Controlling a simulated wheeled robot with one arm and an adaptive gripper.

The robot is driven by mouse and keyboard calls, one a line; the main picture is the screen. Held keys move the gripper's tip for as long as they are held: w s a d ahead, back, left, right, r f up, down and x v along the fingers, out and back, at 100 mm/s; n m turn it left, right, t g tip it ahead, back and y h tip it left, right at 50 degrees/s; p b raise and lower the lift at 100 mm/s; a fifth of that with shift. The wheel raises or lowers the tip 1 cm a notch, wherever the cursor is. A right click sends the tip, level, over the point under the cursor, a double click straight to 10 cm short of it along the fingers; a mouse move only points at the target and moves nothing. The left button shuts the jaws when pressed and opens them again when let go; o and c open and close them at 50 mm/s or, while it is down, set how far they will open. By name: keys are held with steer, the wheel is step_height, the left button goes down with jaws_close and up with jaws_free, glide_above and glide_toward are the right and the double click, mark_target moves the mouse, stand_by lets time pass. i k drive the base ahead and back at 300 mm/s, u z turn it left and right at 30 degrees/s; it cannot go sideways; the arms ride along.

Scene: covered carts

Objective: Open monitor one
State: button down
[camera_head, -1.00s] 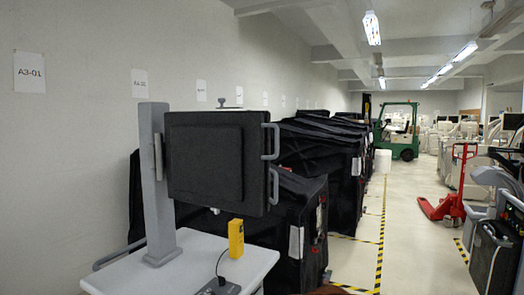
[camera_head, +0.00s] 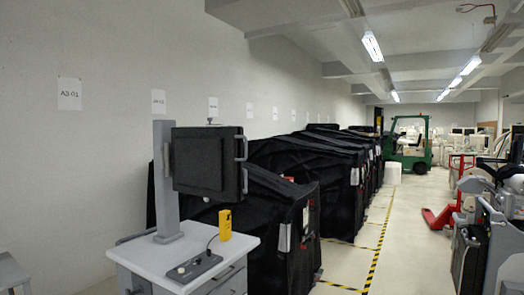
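The monitor (camera_head: 207,161) is a flat black panel with grey handles (camera_head: 241,148) along its right edge. It is mounted on a grey upright post (camera_head: 164,185) on a white-topped cart (camera_head: 215,256), left of the picture's middle. Only the dark, blank side facing me shows, so I cannot tell which side is the screen. A yellow device (camera_head: 225,225) stands on the cart beside a small control panel (camera_head: 195,266). My gripper is not in view.
Black covered carts (camera_head: 310,165) line up along the left wall. A green forklift (camera_head: 408,145) stands at the back. A red pallet jack (camera_head: 440,216) and machines stand at the right. The aisle with yellow-black floor tape (camera_head: 376,255) is clear.

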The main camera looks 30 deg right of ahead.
mark_target(205, 159)
steer(key=z, duration=0.65)
steer(key=i, duration=0.5)
steer(key=z, duration=0.75)
steer(key=i, duration=0.75)
steer(key=u, duration=0.45)
steer(key=i, duration=0.8)
steer(key=u, duration=0.8)
